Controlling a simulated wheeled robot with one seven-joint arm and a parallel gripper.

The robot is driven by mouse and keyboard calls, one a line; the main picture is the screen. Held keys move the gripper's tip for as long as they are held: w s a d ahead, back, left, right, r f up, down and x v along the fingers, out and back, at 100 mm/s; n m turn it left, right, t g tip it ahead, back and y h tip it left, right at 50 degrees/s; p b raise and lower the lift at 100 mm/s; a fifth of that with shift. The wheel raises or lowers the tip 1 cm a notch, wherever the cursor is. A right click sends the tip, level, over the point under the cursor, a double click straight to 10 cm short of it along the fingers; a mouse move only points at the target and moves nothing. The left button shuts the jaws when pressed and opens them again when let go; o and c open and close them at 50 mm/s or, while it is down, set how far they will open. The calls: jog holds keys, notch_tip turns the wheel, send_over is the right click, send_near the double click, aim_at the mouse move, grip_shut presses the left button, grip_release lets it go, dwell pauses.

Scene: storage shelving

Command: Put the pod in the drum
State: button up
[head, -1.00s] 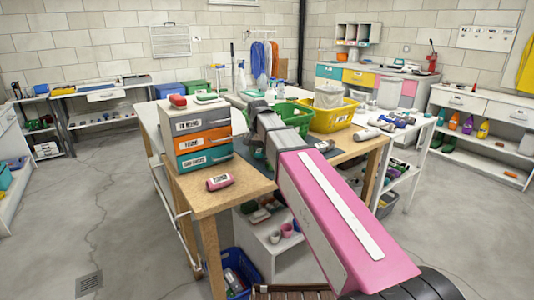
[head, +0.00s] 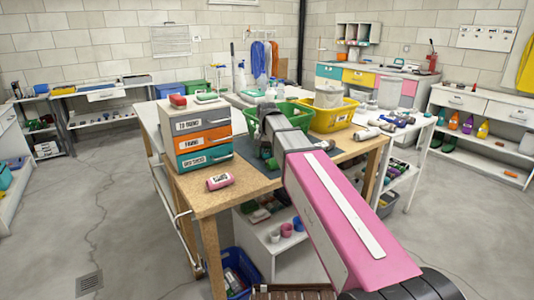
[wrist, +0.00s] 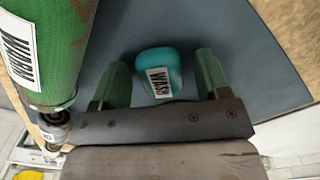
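A teal rounded pod with a white "WASH" label (wrist: 160,76) lies on a dark blue-grey mat (wrist: 245,45) in the wrist view. My gripper (wrist: 158,82) has its two green fingers apart, one on each side of the pod, with gaps showing. A large green rounded container with a white label (wrist: 50,55) fills the left of the wrist view; it may be the drum, but its opening is not clear. In the head view my gripper (head: 266,158) is low over the bench, mostly hidden by my arm.
A drawer unit (head: 200,135) stands left of my arm, with a pink labelled can (head: 220,181) before it. A green basket (head: 293,112) and a yellow bin (head: 335,119) stand behind. Dark bottles (head: 367,134) lie at the right. A small grey bottle (wrist: 54,130) is beside the green container.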

notch_tip(320, 180, up, 12)
jog(key=shift+o, duration=0.5)
jog(key=shift+s+a+f, duration=0.1)
jog(key=shift+a+f, duration=0.05)
jog(key=shift+f, duration=3.15)
jog(key=shift+s+f, duration=0.2)
jog(key=shift+f, duration=0.4)
jog(key=shift+s+f, duration=0.15)
jog(key=shift+f, duration=1.8)
jog(key=c, duration=1.1)
jog(key=shift+o, duration=0.2)
